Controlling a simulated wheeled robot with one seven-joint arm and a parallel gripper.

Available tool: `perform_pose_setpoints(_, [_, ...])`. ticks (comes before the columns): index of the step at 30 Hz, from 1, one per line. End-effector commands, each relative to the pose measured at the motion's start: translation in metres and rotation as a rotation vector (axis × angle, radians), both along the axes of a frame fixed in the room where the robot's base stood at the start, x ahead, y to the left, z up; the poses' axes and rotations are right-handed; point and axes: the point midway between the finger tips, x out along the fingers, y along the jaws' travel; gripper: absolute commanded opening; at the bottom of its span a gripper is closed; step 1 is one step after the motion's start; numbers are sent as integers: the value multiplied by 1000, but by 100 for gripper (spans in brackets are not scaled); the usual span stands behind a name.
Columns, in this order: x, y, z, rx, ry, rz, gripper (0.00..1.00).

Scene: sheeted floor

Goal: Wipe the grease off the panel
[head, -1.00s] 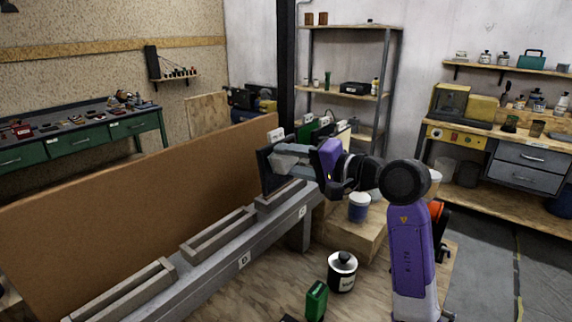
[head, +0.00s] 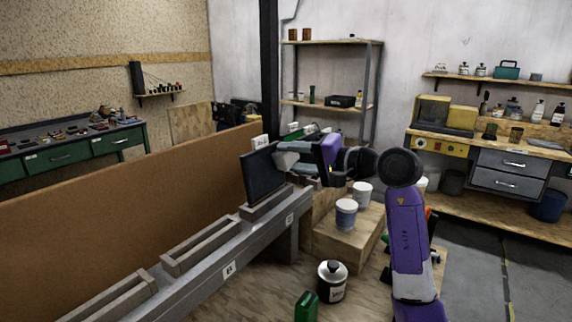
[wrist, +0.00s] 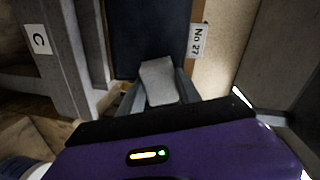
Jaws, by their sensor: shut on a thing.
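The dark blue panel (head: 264,178) stands upright in the grey slotted rack (head: 240,243), at the slot by the label C. In the wrist view, the panel (wrist: 150,28) fills the top middle, beside a "No 27" label. My gripper (head: 284,154) is at the panel's upper right edge. In the wrist view, a light grey pad-like piece (wrist: 159,83) lies between my fingers, its far end against or close to the panel; I cannot tell if it touches. My gripper is shut on this piece. No grease can be made out on the visible face.
A long brown board (head: 120,215) stands behind the rack. A wooden block (head: 345,238) carries two white and blue cups (head: 346,213). A black and white jar (head: 332,281) and a green container (head: 306,307) are in front. Open floor lies at the right.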

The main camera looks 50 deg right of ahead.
Motion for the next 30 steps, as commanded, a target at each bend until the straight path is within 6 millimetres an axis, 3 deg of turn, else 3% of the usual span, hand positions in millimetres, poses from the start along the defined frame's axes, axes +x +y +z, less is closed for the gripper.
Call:
perform_pose_setpoints(13, [-3,-6,1,-1,-1,0,8])
perform_pose_setpoints(30, [-53,-8,7,-2,-2,-1,8])
